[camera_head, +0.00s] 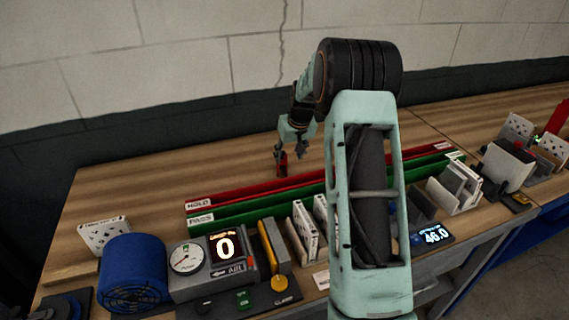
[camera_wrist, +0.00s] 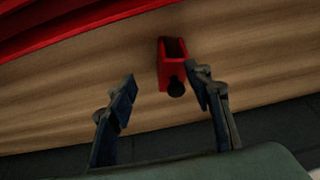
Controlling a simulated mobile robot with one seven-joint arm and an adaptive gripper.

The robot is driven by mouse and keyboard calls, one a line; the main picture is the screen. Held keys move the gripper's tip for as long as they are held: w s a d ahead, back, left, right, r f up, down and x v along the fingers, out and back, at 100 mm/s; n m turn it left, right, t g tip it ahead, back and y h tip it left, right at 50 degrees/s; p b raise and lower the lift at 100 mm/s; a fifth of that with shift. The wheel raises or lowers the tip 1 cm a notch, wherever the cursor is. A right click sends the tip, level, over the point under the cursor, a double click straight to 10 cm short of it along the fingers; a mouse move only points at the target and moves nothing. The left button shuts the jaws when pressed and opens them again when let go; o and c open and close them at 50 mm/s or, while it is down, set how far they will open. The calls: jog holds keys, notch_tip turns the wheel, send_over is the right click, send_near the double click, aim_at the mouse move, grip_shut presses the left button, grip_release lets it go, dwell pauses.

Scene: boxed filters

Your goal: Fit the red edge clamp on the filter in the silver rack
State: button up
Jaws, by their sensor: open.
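The red edge clamp (camera_wrist: 172,64) is a small red channel with a black knob, over the wooden bench in the wrist view. In the head view the clamp (camera_head: 282,165) is at the back of the bench, behind the red HOLD rail. My gripper (camera_wrist: 164,90) is open, with the clamp just beyond its fingertips. The right finger is close to the clamp and the left is farther away; contact cannot be told. In the head view my gripper (camera_head: 291,150) is small. A light grey rack (camera_head: 463,199) holds upright filters right of my arm; whether it is the silver rack is unclear.
A red HOLD rail (camera_head: 240,196) and green PASS rail (camera_head: 246,211) cross the bench. White filters (camera_head: 305,230) stand near the front middle. A blue cylinder (camera_head: 134,268) and gauge unit (camera_head: 186,257) are front left. A display (camera_head: 433,236) reads 46.0. The back-left bench is clear.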

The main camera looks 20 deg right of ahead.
aim_at(286, 161)
jog(key=x, duration=0.2)
jog(key=p+x, duration=0.1)
jog(key=x, duration=0.3)
jog(key=shift+s+a, duration=0.25)
jog(key=shift+a, duration=0.15)
grip_shut()
